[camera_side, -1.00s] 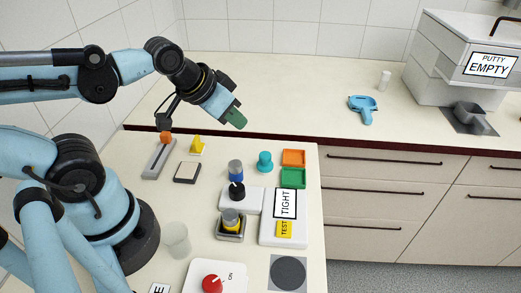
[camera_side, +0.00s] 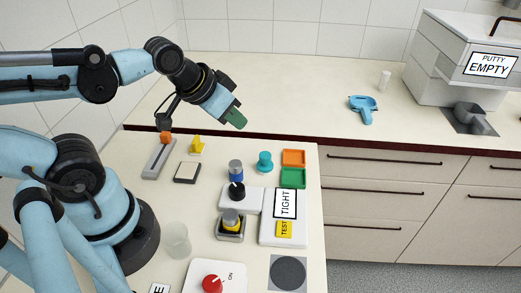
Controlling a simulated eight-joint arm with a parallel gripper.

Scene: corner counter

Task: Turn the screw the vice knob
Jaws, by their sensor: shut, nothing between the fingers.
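My gripper (camera_side: 237,119) is shut and empty. Its green fingertips are held in the air above the back of the near counter, well apart from the knobs. A black knob (camera_side: 237,191) stands on a white box (camera_side: 248,203) at the middle of the counter. A white panel beside it carries a sign reading TIGHT (camera_side: 286,204) and a yellow TEST label (camera_side: 285,229). A grey-topped blue cylinder (camera_side: 236,172) stands just behind the knob. A yellow and grey cylinder (camera_side: 231,220) sits in a metal holder (camera_side: 230,236) in front. I cannot tell for sure which part is the vice knob.
A teal knob (camera_side: 265,162), orange tray (camera_side: 293,157) and green tray (camera_side: 293,178) stand behind the panel. A red button (camera_side: 212,284), clear cup (camera_side: 177,240) and dark round pad (camera_side: 288,273) are in front. The right counter holds a blue scoop (camera_side: 364,108) and a box reading PUTTY EMPTY (camera_side: 465,65).

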